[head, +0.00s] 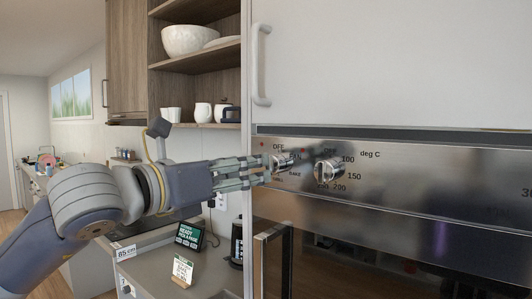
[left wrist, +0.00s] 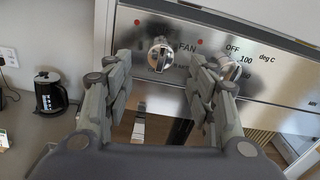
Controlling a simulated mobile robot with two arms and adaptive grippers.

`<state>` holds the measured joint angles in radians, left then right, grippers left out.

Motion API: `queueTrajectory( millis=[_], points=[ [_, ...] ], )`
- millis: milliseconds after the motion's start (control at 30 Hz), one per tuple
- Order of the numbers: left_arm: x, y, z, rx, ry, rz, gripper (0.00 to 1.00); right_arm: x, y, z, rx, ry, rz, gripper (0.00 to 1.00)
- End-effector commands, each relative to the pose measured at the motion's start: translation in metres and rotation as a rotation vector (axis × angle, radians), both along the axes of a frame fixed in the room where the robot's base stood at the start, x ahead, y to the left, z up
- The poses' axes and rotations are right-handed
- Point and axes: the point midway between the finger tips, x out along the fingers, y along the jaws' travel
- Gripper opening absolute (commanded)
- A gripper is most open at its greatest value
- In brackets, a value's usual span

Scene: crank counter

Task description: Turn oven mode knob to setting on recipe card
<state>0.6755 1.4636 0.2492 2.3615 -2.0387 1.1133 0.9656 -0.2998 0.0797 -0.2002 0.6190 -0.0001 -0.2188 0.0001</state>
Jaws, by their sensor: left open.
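The oven mode knob (head: 283,162) is a round metal knob on the steel control panel, with labels OFF, FAN and BAKE around it. In the left wrist view the knob (left wrist: 160,54) shows between and beyond my fingers; its exact pointing is hard to tell. My left gripper (head: 262,171) is open, its fingers reaching toward the knob. I cannot tell whether they touch it. It also shows open in the left wrist view (left wrist: 163,72). A small white card (head: 182,270) stands on the counter; its text is too small to read. My right gripper is not in view.
A temperature knob (head: 329,171) with numbers sits close to the right of the mode knob. A dark display (head: 189,236) and black kettle (head: 237,242) stand on the counter. Shelves (head: 200,62) hold white dishes.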

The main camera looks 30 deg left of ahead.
Motion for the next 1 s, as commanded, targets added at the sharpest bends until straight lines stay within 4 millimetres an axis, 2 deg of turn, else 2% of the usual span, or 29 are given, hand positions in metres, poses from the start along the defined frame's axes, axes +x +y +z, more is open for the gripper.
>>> queueTrajectory(
  millis=[33,400,600,933,967,1000],
  points=[
    [0.008,-0.001,0.005,0.001,0.006,-0.003,0.52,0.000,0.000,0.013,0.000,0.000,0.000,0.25],
    [0.050,-0.006,0.004,-0.004,0.002,-0.004,0.52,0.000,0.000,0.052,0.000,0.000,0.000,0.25],
    [0.061,-0.007,0.001,-0.001,0.001,-0.004,0.52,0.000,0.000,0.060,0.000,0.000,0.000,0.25],
    [0.063,-0.007,-0.001,0.000,0.001,-0.003,0.52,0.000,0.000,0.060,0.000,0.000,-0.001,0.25],
    [0.063,-0.007,-0.001,0.000,0.001,-0.003,0.49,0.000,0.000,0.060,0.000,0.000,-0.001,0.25],
    [0.063,-0.007,-0.001,0.000,0.001,-0.003,0.40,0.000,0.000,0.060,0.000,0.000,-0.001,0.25]
  ],
)
